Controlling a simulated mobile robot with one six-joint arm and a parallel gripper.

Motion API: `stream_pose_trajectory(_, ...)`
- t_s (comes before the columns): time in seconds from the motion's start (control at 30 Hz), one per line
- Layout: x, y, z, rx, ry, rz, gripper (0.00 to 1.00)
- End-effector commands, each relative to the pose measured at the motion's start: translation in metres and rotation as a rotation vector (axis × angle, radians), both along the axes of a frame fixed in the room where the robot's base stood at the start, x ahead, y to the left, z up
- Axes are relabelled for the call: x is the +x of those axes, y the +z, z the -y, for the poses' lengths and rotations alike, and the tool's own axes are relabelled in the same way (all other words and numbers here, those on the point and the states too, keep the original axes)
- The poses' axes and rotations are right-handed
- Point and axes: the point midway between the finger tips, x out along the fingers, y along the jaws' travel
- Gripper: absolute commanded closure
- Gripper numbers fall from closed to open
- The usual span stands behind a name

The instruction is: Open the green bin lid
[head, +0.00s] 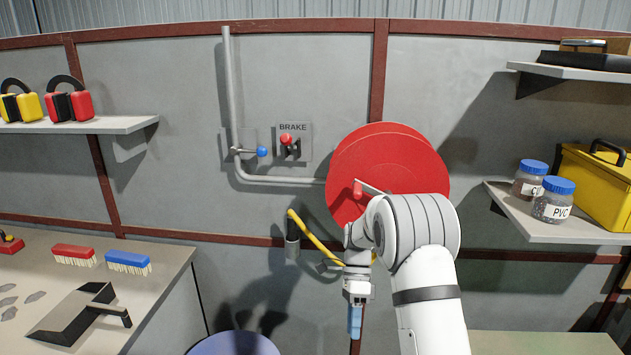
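I cannot make out a green bin or its lid in the head view. My gripper (355,322) points downward near the lower middle, in front of the grey wall. Its blue tip shows as one narrow shape from this side, so I cannot tell whether the fingers are apart. No held object can be made out. My white arm hides part of the wall and the red reel behind it.
A round blue rim (235,344) is cut off by the bottom edge, left of my gripper. A workbench (160,262) with brushes stands left. A pale surface (540,344) lies lower right.

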Motion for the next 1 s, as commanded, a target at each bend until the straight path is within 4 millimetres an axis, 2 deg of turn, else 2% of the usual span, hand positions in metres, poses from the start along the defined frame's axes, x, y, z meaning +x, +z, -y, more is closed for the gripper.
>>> stream_pose_trajectory(0.27, -0.024, 0.053, 0.012, 0.116, 0.184, 0.157, 0.66)
stream_pose_trajectory(0.4, -0.049, 0.088, 0.021, 0.190, 0.352, 0.281, 0.66)
stream_pose_trajectory(0.6, -0.093, 0.128, 0.034, 0.267, 0.625, 0.450, 0.66)
stream_pose_trajectory(0.8, -0.142, 0.153, 0.045, 0.300, 0.920, 0.598, 0.66)
stream_pose_trajectory(1.0, -0.191, 0.163, 0.055, 0.289, 1.225, 0.710, 0.66)
